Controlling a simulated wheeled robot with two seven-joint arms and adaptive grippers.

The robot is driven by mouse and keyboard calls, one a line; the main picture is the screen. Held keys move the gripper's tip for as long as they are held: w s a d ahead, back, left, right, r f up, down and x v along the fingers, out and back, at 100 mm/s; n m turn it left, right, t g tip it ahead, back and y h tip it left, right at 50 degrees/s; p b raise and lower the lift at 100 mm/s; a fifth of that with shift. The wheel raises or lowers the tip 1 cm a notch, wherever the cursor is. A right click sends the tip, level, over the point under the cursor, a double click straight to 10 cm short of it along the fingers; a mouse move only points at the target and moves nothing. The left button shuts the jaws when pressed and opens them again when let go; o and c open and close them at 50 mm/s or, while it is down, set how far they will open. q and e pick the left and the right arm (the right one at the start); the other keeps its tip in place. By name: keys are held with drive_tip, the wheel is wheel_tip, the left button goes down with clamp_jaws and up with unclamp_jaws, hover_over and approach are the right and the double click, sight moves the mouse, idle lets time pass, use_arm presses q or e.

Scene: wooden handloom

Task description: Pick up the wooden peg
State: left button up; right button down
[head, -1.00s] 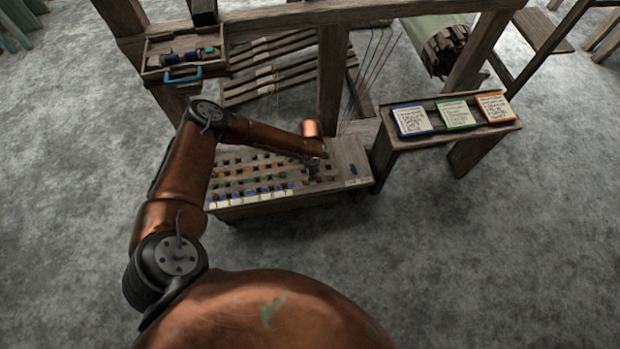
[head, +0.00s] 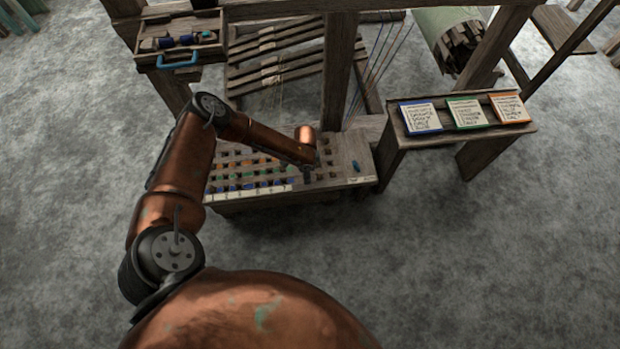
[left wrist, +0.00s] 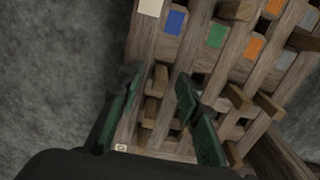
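In the left wrist view, small plain wooden pegs stick up from the slotted wooden board (left wrist: 270,50). One wooden peg (left wrist: 160,78) shows between the two green fingers of my left gripper (left wrist: 158,88), with another wooden peg (left wrist: 150,111) close by. The fingers are apart with a gap on either side of these pegs. I cannot tell how far above the board the fingertips are. In the head view, my left gripper (head: 326,165) is over the right part of the board and partly hidden by my arm. My right gripper is not in view.
Colored blocks (head: 245,183) sit in rows on the board's left part. A blue piece (head: 356,166) lies at its right end. A bench with several framed cards (head: 468,114) stands to the right. A tray with a blue handle (head: 180,60) is at upper left. Loom posts stand behind.

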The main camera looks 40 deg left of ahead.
use_arm(q)
drive_tip(key=shift+f, duration=0.1)
drive_tip(key=shift+c, duration=0.7)
drive_tip(key=c, duration=0.7)
